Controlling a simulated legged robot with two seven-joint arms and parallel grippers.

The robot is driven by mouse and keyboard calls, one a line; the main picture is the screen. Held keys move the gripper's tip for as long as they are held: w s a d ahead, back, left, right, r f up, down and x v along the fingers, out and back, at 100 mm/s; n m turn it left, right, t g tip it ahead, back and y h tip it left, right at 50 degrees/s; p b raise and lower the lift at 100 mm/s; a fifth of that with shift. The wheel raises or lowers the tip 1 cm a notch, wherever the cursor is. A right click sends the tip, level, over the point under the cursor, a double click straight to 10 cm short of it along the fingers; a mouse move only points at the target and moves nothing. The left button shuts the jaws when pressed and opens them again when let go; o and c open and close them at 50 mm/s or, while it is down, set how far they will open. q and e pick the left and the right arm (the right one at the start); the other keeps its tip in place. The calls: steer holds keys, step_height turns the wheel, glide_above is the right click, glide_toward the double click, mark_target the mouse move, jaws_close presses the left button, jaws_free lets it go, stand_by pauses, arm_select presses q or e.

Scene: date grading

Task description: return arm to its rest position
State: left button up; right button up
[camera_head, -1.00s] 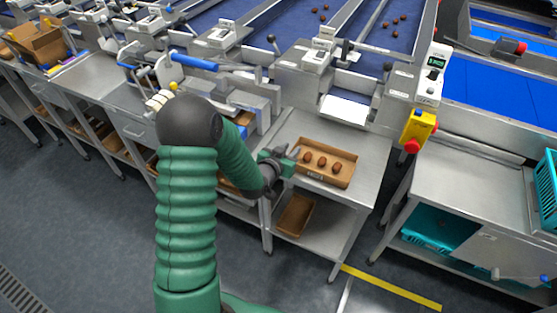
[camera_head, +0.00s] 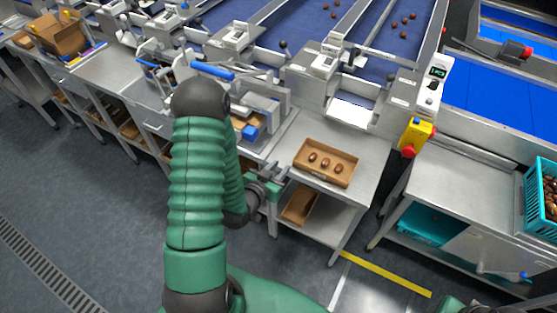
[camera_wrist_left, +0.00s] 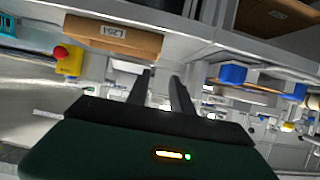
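My left arm, green with dark joints, comes up from the bottom of the head view. Its gripper (camera_head: 277,180) is beside the left front edge of the steel table (camera_head: 372,150), near the brown tray (camera_head: 345,180) but apart from it. The tray holds three dates (camera_head: 324,162) in a row. In the left wrist view the two dark fingers (camera_wrist_left: 162,92) stand apart with nothing between them. The tray's labelled front (camera_wrist_left: 112,36) shows there beyond the fingers. My right gripper is not visible; a piece of green and dark body shows at the bottom right.
A second brown tray (camera_head: 300,207) is on the lower shelf. A yellow box with a red button (camera_head: 414,134) is to the right. A teal crate (camera_head: 537,205) of dates stands at the far right. Blue belts (camera_head: 365,30) carry several dates. The floor in front is clear.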

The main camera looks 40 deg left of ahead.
arm_select(q)
steer(key=shift+d, duration=0.1)
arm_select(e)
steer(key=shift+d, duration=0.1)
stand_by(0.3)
arm_select(q)
steer(key=s+d+r+m+g+h, duration=0.1)
steer(key=s+d+r+g, duration=0.2)
steer(key=s+d+g, duration=0.2)
steer(key=s+d+r+m+g+h, duration=0.1)
steer(key=s+d+r+g, duration=0.2)
steer(key=d, duration=0.7)
steer(key=shift+s+d+r+g+h, duration=0.15)
steer(key=shift+s+d+g+h, duration=0.2)
steer(key=shift+s+g, duration=0.85)
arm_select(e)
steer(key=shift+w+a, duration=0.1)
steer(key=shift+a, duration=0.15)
arm_select(q)
steer(key=shift+w, duration=0.1)
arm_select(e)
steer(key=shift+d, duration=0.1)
arm_select(q)
steer(key=shift+d, duration=0.35)
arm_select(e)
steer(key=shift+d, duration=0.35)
